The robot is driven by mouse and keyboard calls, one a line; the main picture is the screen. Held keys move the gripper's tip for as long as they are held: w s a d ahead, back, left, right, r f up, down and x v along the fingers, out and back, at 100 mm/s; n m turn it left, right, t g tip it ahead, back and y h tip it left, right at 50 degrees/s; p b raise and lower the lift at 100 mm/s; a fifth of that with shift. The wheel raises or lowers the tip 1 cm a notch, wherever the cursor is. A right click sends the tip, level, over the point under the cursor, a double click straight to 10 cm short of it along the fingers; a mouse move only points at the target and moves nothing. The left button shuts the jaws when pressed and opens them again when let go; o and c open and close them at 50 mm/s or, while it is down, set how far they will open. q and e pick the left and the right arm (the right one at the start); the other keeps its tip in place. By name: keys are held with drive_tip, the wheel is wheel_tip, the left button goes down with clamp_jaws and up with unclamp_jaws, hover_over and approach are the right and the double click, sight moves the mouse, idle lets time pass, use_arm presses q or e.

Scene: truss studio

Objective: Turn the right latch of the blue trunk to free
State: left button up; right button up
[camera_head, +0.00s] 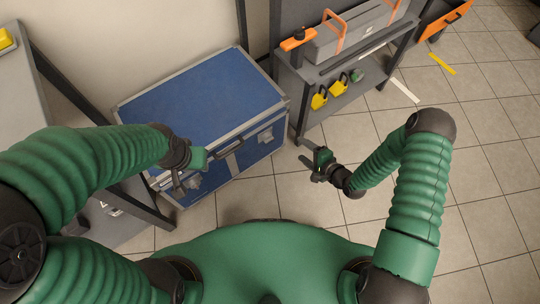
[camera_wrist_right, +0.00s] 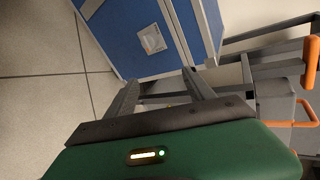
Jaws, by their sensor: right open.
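The blue trunk (camera_head: 200,90) has metal edges and stands on the floor with its lid down.
A grey cart (camera_head: 345,95) with yellow padlocks (camera_head: 320,98) and a grey toolbox (camera_head: 350,35) stands close right of the trunk. A grey table (camera_head: 18,85) is at the left. Tiled floor (camera_head: 480,140) is open at the right.

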sight(269, 141)
drive_tip(key=s+a+f+m+t+y+b, duration=0.1)
drive_tip(key=s+a+f+m+t+b, duration=0.1)
drive_tip(key=f+m+t+b, duration=0.3)
drive_tip(key=s+a+f+m+y+b, duration=0.1)
drive_tip(key=s+f+m+b, duration=0.1)
drive_tip(key=s+f+m, duration=0.3)
drive_tip(key=shift+t, duration=0.3)
drive_tip(key=b+x, duration=0.2)
drive_tip(key=x, duration=0.4)
drive_tip(key=b+x, duration=0.2)
drive_tip(key=x, duration=0.4)
drive_tip(key=b+x, duration=0.2)
drive_tip(key=x, duration=0.4)
drive_tip(key=shift+w+a+f, duration=0.15)
drive_tip(key=shift+w+f, duration=0.1)
use_arm(q)
drive_tip(key=s+x, duration=0.2)
drive_tip(key=x, duration=0.6)
drive_tip(key=s+f+x, duration=0.1)
drive_tip(key=x, duration=0.8)
drive_tip(key=shift+s, duration=0.7)
use_arm(e)
clamp_jaws()
